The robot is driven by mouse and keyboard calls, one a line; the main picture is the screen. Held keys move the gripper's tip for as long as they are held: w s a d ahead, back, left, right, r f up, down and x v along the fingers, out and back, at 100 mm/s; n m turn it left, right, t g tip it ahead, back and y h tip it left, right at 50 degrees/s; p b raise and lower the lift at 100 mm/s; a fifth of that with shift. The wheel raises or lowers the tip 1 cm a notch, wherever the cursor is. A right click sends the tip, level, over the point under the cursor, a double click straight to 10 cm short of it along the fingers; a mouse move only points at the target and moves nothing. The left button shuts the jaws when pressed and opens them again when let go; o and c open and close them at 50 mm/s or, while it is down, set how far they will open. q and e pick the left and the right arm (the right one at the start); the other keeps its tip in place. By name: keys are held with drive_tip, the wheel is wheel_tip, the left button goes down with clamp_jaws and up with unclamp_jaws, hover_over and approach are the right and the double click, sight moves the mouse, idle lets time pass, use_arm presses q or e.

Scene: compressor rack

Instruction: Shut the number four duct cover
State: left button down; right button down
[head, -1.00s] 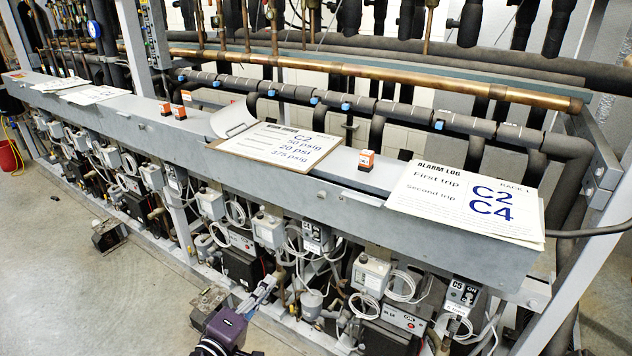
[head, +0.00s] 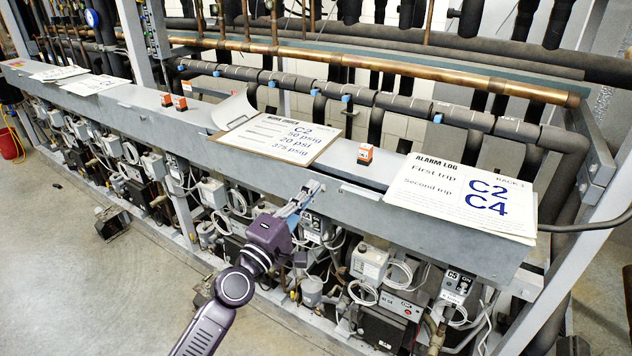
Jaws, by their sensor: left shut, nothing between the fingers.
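A long grey duct (head: 150,118) runs across the rack from far left to near right, with flat covers along its top. A pale curved flap (head: 235,111) stands up from the duct top at the left end of the work order clipboard (head: 285,137). I cannot tell whether this flap is the number four cover; no cover number is readable. My left gripper (head: 314,187) is shut and empty. Its fingers point up and right at the lower front face of the duct, below the clipboard; contact cannot be told. My right gripper is not in view.
An alarm log sheet (head: 463,197) lies on the duct at right, and an orange box (head: 365,154) stands between it and the clipboard. Two more orange boxes and papers (head: 93,84) lie farther left. Valves and cables crowd below.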

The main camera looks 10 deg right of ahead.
sight(320, 178)
use_arm(q)
drive_tip(key=shift+x, duration=1.35)
drive_tip(key=shift+w+d+r+b, duration=0.3)
drive_tip(key=shift+w+d+b, duration=0.1)
drive_tip(key=shift+w, duration=0.15)
drive_tip(key=shift+w+d, duration=0.1)
